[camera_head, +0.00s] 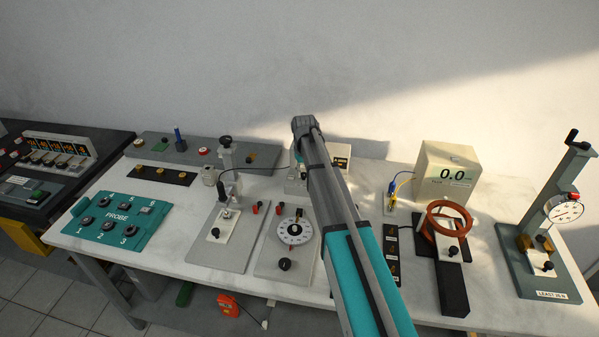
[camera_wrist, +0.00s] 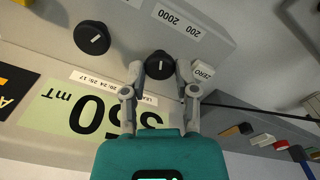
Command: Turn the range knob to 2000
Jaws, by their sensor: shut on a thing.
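In the wrist view, my gripper (camera_wrist: 160,75) is shut on a black knob, the range knob (camera_wrist: 160,62), which lies nearest a white label marked 200 and 2000 (camera_wrist: 178,18). The knob's white pointer line runs nearly straight up and down in this view. The label shows upside down, with 2000 left of 200. A second black knob (camera_wrist: 92,38) with a slanted white mark sits to the left, untouched. A pale green display (camera_wrist: 65,115) with upside-down digits and mT is partly hidden by my gripper.
In the head view, the white bench (camera_head: 500,200) is crowded: a dial plate (camera_head: 295,231) lies left of my arm, and a copper-coloured coil (camera_head: 450,217) and a box reading 0.0 (camera_head: 450,165) stand right.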

